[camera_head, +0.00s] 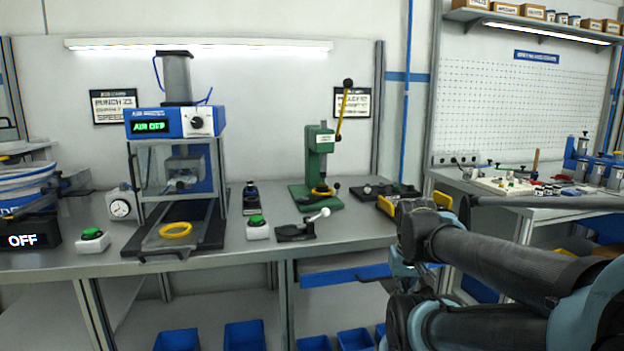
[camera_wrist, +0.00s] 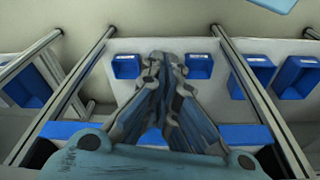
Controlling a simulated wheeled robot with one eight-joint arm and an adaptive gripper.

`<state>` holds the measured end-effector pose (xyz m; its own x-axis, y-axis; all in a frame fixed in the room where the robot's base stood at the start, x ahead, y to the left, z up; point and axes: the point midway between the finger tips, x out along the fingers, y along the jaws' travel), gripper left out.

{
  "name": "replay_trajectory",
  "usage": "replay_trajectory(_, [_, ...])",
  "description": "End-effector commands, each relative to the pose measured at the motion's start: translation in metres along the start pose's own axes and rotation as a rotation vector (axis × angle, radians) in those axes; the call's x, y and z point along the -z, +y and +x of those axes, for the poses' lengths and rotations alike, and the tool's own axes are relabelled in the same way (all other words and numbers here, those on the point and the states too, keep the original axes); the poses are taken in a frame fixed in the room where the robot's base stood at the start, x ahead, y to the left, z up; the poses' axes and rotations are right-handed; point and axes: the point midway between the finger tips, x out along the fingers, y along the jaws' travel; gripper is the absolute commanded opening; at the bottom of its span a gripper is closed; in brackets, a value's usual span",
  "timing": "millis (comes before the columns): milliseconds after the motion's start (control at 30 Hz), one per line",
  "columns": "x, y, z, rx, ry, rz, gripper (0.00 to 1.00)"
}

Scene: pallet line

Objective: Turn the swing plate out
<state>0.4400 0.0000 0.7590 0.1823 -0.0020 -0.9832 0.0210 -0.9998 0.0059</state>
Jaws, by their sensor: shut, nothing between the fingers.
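The green hand press (camera_head: 321,160) stands on the bench with its yellow lever raised and tilted right, topped by a black knob. My gripper (camera_wrist: 165,62) is shut and empty in the wrist view, over the lower shelf and away from the press. In the head view my arm fills the lower right and the gripper cannot be made out.
A blue-topped air press (camera_head: 177,124) reading AIR OFF holds a yellow ring (camera_head: 175,230) on its slide. Blue bins (camera_wrist: 199,66) lie below.

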Motion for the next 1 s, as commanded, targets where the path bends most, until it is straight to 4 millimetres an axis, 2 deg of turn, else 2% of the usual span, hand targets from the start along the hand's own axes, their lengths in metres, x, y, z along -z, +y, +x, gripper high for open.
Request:
replay_trajectory(400, [0.000, 0.000, 0.000, 0.000, 0.000, 0.000, 0.00])
replay_trajectory(467, [-0.005, -0.001, -0.007, 0.002, 0.013, -0.003, 0.00])
replay_trajectory(567, [0.007, -0.003, -0.016, 0.011, 0.029, -0.016, 0.00])
replay_trajectory(667, [0.035, -0.011, -0.031, 0.029, 0.055, -0.046, 0.00])
replay_trajectory(767, [0.072, -0.019, -0.052, 0.053, 0.097, -0.084, 0.00])
replay_trajectory(1000, [0.172, -0.040, -0.098, 0.108, 0.207, -0.177, 0.00])
